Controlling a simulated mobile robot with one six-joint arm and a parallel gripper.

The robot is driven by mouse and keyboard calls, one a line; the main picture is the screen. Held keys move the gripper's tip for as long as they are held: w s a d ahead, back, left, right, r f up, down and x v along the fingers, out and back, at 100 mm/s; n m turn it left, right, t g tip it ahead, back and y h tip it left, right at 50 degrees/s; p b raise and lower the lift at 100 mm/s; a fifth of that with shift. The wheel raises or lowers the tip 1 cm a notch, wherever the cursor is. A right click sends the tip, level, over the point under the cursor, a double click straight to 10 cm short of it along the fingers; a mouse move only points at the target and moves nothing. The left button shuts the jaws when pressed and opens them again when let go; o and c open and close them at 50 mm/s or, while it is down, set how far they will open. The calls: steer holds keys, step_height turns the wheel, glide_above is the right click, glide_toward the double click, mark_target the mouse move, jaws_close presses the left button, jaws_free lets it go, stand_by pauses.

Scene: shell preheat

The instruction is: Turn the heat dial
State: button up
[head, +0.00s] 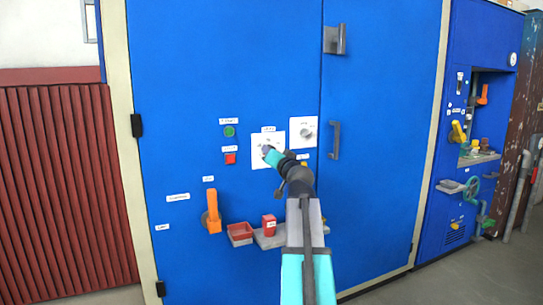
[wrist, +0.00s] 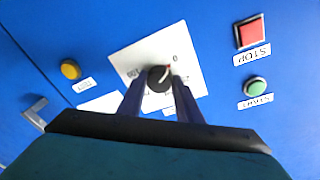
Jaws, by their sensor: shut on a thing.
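The dial is a round black knob (wrist: 159,78) with a pale line and a red mark, on a white plate (wrist: 138,56) with printed markings. A "0" shows near the red mark in the wrist view. My gripper (wrist: 162,82) is shut on the knob, with one dark finger on each side of it. In the head view my gripper (head: 268,150) reaches the white plate (head: 257,158) on the blue cabinet and hides the knob. The plate's label above is too small to read surely.
A second white plate with a grey knob (head: 306,133) is close on the right. A green button (head: 229,131) and red button (head: 230,158) are left. An orange lever (head: 212,212), red tray (head: 240,233) and red box (head: 269,225) are below. A yellow button (wrist: 70,69) shows nearby.

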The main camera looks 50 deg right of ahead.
steer(key=o, duration=1)
steer(key=shift+o, duration=0.2)
steer(key=shift+s+a, duration=0.1)
steer(key=shift+s, duration=0.05)
steer(key=v, duration=1.3)
steer(key=shift+s+b, duration=0.2)
steer(key=shift+b, duration=0.1)
steer(key=shift+a, duration=0.1)
steer(key=shift+f, duration=0.1)
